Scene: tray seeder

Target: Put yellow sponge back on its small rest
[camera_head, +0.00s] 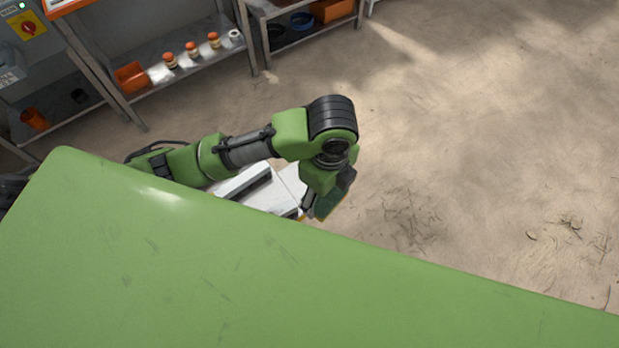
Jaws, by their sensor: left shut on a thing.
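My left gripper (324,198) is at the picture's middle, pointing down, over the right end of a white surface (290,182). It is shut on a flat piece with a dark green face (331,203) and a thin yellowish lower edge. This looks like the yellow sponge, seen mostly from its green side; the fingers and arm cover part of it. I cannot tell whether it touches the surface below. The small rest cannot be made out. My right gripper is not in view.
Dark bars (246,182) lie on the white surface. At the back left, a metal shelf (190,75) holds an orange bin (131,77) and several orange-capped jars. Another shelf (303,35) stands at the top middle.

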